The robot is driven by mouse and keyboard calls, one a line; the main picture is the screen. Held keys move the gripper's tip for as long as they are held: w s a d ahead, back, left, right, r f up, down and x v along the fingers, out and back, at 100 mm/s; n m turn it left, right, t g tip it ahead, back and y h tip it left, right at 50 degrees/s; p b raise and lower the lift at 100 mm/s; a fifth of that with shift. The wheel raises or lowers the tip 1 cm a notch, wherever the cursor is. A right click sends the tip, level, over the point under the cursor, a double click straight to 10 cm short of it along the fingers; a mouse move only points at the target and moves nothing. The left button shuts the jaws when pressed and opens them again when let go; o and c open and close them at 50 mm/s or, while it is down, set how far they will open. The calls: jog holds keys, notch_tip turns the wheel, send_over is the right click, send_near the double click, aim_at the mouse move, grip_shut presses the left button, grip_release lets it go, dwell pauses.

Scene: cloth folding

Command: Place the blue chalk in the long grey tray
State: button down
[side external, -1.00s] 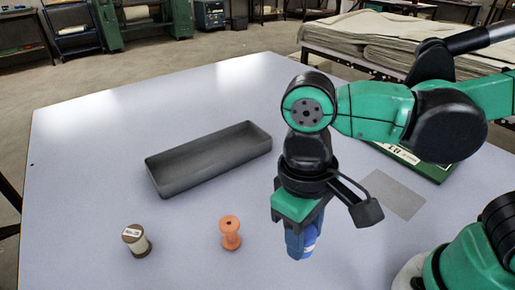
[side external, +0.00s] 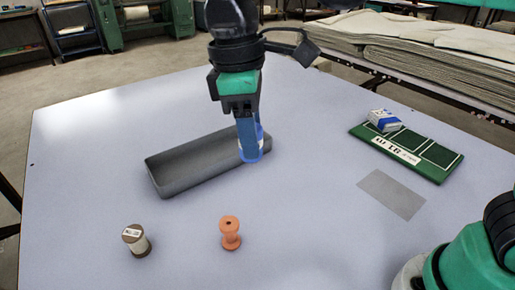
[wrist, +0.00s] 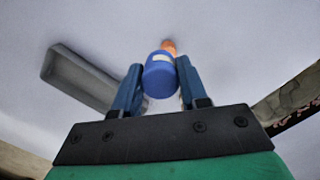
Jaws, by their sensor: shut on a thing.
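The blue chalk (side external: 252,157), a blue cylinder with a pale label, is held in my gripper (side external: 249,142). In the wrist view the chalk (wrist: 160,84) sits between the two blue fingers. The long grey tray (side external: 172,188) lies open on the table, and its inside looks empty where visible. In the side view my gripper and the chalk overlap the tray's right end; their height above it is hard to tell. In the wrist view the tray (wrist: 75,73) lies left of the chalk, partly hidden by the left finger.
The table's left side is clear.

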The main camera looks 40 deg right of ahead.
jog(key=w+d+f+n+t, duration=0.1)
jog(key=w+d+f+n, duration=0.3)
jog(key=w+n, duration=0.25)
jog(key=w+d+f+n, duration=0.35)
jog(key=w+n, duration=0.25)
jog(key=w, duration=0.2)
jog(key=w+d+f+n+t, duration=0.1)
jog(key=w+d+f+n, duration=0.25)
jog(key=w+n, duration=0.3)
jog(key=f, duration=0.7)
jog(key=shift+a+f, duration=0.2)
jog(key=shift+f, duration=0.4)
jog(key=shift+f, duration=0.1)
jog(key=c, duration=0.8)
grip_release()
jog(key=shift+o, duration=0.3)
